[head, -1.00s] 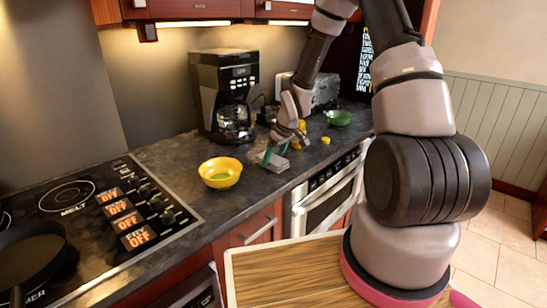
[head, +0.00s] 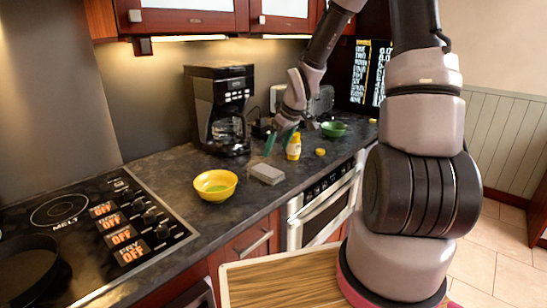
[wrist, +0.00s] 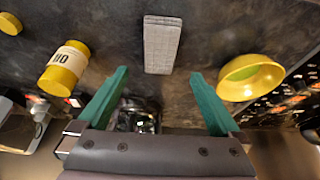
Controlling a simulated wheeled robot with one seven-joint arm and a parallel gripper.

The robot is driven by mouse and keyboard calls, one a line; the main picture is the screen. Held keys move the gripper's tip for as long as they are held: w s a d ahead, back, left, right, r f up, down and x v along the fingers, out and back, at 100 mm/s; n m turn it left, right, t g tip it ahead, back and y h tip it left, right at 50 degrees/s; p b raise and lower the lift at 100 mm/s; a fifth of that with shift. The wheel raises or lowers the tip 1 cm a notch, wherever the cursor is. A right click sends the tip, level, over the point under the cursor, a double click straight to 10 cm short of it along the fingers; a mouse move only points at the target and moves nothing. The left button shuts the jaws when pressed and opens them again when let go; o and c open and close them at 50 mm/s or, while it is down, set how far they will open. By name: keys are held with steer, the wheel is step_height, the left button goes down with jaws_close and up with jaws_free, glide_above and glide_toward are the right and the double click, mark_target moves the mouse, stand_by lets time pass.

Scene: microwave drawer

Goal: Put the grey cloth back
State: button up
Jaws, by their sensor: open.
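The grey cloth (head: 266,173) lies as a flat, folded block on the dark counter, right of the yellow bowl. In the wrist view the cloth (wrist: 161,44) is ahead of my fingertips, centred on the gap between them. My gripper (head: 281,142) is open and empty, raised above the counter just behind the cloth in the head view. Its two green fingers (wrist: 159,75) are spread wide and apart from the cloth.
A yellow bowl (head: 215,186) stands left of the cloth and a yellow bottle (head: 293,146) right of it. A small yellow lid (head: 320,152), a green bowl (head: 333,129) and a coffee maker (head: 220,108) are nearby. A stove (head: 105,225) is at left.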

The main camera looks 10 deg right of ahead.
steer(key=s+d+r+m+t+h, duration=0.15)
steer(key=s+r, duration=0.25)
steer(key=r, duration=0.4)
steer(key=s+d+r+m+h, duration=0.1)
steer(key=s+d+r+m, duration=0.15)
steer(key=s+r, duration=0.4)
steer(key=s+r+m+t+y, duration=0.2)
steer(key=s+r+m, duration=0.5)
steer(key=s+r, duration=0.5)
steer(key=shift+s+a, duration=0.45)
steer(key=shift+s, duration=0.45)
steer(key=shift+r, duration=0.1)
